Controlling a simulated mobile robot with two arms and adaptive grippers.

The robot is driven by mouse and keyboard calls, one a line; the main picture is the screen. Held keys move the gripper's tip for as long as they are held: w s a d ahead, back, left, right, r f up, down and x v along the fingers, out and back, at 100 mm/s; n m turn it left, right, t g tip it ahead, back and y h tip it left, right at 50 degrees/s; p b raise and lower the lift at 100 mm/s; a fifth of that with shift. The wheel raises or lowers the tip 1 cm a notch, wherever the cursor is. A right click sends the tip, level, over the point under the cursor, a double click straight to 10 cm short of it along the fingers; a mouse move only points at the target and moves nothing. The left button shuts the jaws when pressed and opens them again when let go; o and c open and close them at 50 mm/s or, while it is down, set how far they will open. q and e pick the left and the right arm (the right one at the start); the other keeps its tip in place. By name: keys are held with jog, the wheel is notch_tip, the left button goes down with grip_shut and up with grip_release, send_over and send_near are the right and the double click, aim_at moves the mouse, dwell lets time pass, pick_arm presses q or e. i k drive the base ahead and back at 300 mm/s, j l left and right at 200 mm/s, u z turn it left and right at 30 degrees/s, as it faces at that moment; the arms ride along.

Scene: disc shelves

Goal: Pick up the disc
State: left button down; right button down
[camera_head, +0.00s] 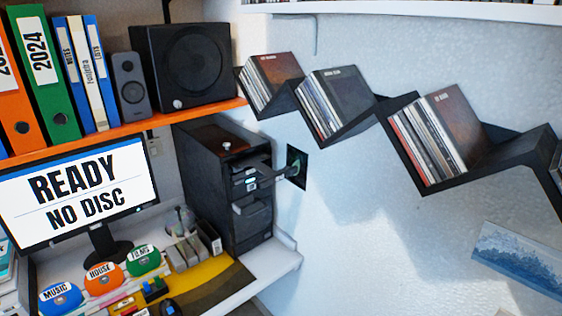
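Disc cases stand in three groups on the dark zigzag wall shelf (520,158). The left group (272,82), the middle group (336,102) and the right group (430,138) each lean in a V-shaped slot, with brown or dark front covers. The monitor (78,192) reads "READY NO DISC". Neither of my grippers is in view.
Orange, blue and green labelled items (103,280) sit on the white desk (262,272) among small clutter. Binders (38,62) and speakers (186,66) fill the orange shelf (120,130). A blue picture (520,255) is at lower right.

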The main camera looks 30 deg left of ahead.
aim_at(102, 279)
jog(key=j+u, duration=0.1)
jog(key=u, duration=2.1)
